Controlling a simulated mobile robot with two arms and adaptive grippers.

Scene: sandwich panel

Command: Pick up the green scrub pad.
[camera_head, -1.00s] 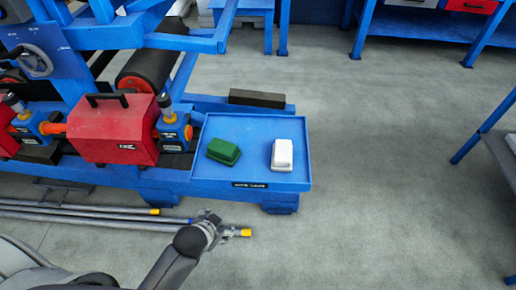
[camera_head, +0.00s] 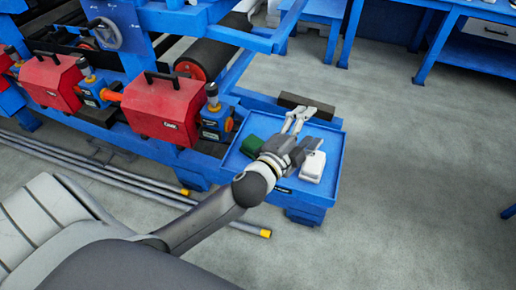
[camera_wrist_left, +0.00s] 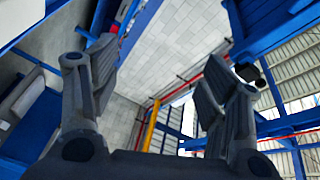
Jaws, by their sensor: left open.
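The green scrub pad (camera_head: 251,146) lies on the left part of the blue tray (camera_head: 334,152) in the head view. My left gripper (camera_head: 303,132) is over the tray, to the right of the pad, with its wrist just in front of the pad's right side. Its fingers are spread and empty. The left wrist view shows the open left gripper (camera_wrist_left: 157,80) with nothing between the fingers; the pad does not show there. My right gripper is not in view.
A white block (camera_head: 313,167) lies on the tray's right part, partly behind my left gripper. A dark bar (camera_head: 306,106) lies behind the tray. Red boxes with handles (camera_head: 166,107) stand to the left on the blue machine. Open floor lies to the right.

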